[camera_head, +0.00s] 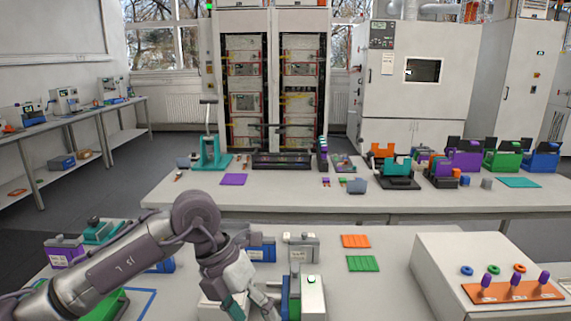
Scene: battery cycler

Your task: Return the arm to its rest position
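My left arm comes in from the left across the near bench. Its gripper (253,308) points down at the bottom edge, just left of a green and white device (303,297). The fingertips are partly cut off by the picture edge, so I cannot tell how far apart they are or whether anything is between them. I cannot tell whether the gripper touches the device. My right arm and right gripper are not in view.
The near bench (400,270) also holds a white-topped cell (302,246), orange (355,241) and green (363,263) mats, and a white box (440,262) with purple-handled pegs at right. A second bench (290,202) with fixtures stands behind. Tall cabinets (440,90) line the back.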

